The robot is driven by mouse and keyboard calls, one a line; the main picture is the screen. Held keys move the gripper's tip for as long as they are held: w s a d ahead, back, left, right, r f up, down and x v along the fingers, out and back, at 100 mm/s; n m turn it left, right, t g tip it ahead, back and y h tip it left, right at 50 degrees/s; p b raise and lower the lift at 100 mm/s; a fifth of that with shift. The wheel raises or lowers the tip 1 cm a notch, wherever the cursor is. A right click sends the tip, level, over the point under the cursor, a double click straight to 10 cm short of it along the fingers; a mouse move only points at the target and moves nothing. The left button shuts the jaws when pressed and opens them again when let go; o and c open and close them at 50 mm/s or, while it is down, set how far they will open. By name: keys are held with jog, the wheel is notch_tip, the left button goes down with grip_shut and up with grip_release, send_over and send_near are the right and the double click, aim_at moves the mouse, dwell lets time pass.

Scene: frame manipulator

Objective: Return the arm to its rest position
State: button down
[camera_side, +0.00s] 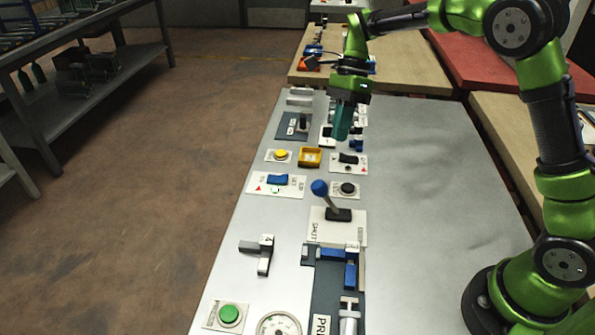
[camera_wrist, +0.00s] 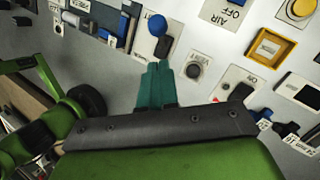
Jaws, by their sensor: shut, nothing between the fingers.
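My gripper (camera_side: 342,121) hangs over the far half of the grey panel table (camera_side: 430,190) in the side view, its teal fingers pointing down. In the wrist view the teal fingers of my gripper (camera_wrist: 157,72) lie together, shut with nothing between them. The fingers look to be above the panel and apart from the controls, though the exact height is hard to tell.
A lever with a blue knob (camera_side: 320,187), a yellow button (camera_side: 281,155), a yellow frame (camera_side: 310,157), a green button (camera_side: 229,314) and a gauge (camera_side: 279,325) stand on the panel. The panel's right side is bare. A shelf rack (camera_side: 85,40) stands at the left.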

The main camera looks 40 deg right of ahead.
jog(key=v, duration=0.6)
jog(key=s+a+r+n+t+h, duration=0.1)
jog(key=s+n+t+h, duration=0.1)
jog(key=s+n+t, duration=0.7)
jog(key=shift+s+r+n+t+h, duration=0.35)
jog(key=shift+s+n, duration=3.75)
jog(key=shift+s, duration=1.95)
jog(key=shift+a, duration=0.1)
